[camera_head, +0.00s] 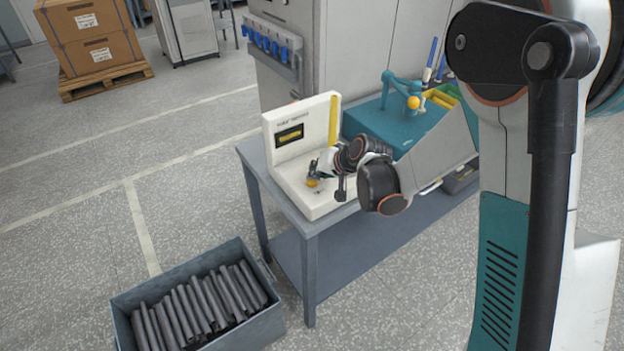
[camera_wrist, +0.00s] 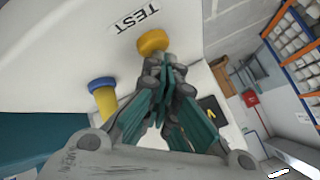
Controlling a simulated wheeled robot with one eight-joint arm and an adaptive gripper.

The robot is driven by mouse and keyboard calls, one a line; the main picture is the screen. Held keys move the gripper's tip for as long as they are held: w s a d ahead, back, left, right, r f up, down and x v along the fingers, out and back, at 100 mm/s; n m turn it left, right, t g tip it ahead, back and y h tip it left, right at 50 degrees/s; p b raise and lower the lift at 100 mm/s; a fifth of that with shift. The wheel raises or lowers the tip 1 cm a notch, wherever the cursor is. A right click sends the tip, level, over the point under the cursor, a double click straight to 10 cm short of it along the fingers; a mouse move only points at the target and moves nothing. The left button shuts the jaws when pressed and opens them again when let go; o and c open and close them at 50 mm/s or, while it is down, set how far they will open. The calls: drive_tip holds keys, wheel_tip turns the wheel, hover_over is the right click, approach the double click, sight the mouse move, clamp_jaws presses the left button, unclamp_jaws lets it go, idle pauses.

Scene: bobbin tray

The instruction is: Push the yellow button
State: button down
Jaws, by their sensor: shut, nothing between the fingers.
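The yellow button (camera_wrist: 153,41) is a round knob on a white panel (camera_wrist: 75,50), beside a label (camera_wrist: 137,17) reading TEST. My gripper (camera_wrist: 165,68) is shut and empty, with its fingertips right at the button's edge in the wrist view. I cannot tell whether they touch it. In the head view my gripper (camera_head: 318,172) reaches down over the base of the white test station (camera_head: 333,120) on the grey table. A small yellow part (camera_head: 312,182) shows at its fingertips, mostly hidden by the gripper.
A yellow piece with a blue end (camera_wrist: 103,97) stands on the panel left of my gripper. A teal unit (camera_head: 375,125) with a small arm stands behind the station. A grey bin of dark tubes (camera_head: 150,295) is on the floor at front left. Open floor lies left.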

drive_tip(key=shift+r+p, duration=0.55)
drive_tip(key=shift+r, duration=0.4)
drive_tip(key=shift+r+p, duration=1.55)
drive_tip(key=shift+r, duration=0.9)
drive_tip(key=s+d+r+h, duration=0.3)
drive_tip(key=s+d+r, duration=0.7)
drive_tip(key=s+r, duration=0.35)
drive_tip(key=s+d+h, duration=0.1)
drive_tip(key=s+d, duration=0.2)
drive_tip(key=s, duration=0.3)
drive_tip(key=s+d+h, duration=0.1)
drive_tip(key=s+d, duration=0.1)
drive_tip(key=s, duration=0.4)
drive_tip(key=s+d+n+h, duration=0.1)
drive_tip(key=s+d, duration=0.2)
drive_tip(key=s, duration=0.3)
drive_tip(key=shift+d+r, duration=0.25)
drive_tip(key=shift+d, duration=0.05)
